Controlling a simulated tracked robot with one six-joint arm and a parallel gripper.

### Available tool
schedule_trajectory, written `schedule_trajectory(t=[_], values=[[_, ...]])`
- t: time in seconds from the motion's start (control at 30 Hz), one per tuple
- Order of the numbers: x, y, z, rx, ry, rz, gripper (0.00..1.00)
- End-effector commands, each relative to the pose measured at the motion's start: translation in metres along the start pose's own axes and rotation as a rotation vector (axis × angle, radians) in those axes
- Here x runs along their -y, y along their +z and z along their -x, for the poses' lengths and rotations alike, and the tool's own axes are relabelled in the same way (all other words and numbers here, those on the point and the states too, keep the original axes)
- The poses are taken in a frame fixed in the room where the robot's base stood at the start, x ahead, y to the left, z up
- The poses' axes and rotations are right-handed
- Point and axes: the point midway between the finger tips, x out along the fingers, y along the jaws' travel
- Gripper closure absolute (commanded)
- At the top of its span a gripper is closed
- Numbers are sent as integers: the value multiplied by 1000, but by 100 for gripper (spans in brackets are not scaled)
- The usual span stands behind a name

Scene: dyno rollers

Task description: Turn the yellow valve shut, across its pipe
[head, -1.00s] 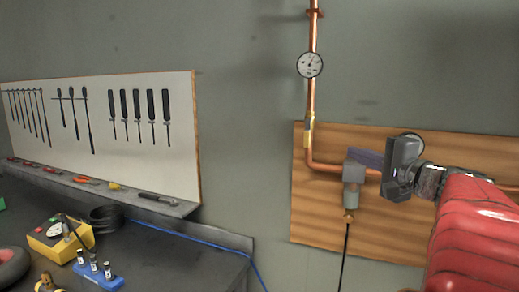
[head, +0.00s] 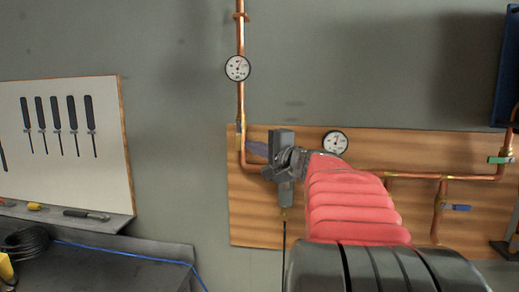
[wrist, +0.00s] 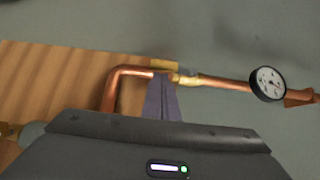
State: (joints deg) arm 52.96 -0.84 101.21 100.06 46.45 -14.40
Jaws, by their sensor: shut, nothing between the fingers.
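The yellow valve (head: 239,130) sits on the vertical copper pipe (head: 241,100), just above its bend. In the wrist view the yellow valve (wrist: 190,79) lies beside its pipe's elbow, and its lever appears to run along the pipe. My gripper (head: 250,147) is shut and empty, its purple-grey fingers pointing left at the valve's lower end. In the wrist view the fingertips (wrist: 161,76) overlap the pipe beside the valve; I cannot tell whether they touch it. My gripper body hides part of the lower pipe in the head view.
A round gauge (head: 238,68) is above the valve on the same pipe. Another gauge (head: 335,142) stands behind my arm. A blue-handled valve (head: 458,208) and a green-handled valve (head: 500,160) are at the right. The wall left of the pipe is clear up to the tool board (head: 70,150).

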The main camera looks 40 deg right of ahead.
Motion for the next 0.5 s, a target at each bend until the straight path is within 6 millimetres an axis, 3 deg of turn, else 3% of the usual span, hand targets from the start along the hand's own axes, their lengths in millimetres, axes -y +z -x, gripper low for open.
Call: schedule_trajectory(t=[0.5], values=[[0, 4, -3, -1, -1, -1, 100]])
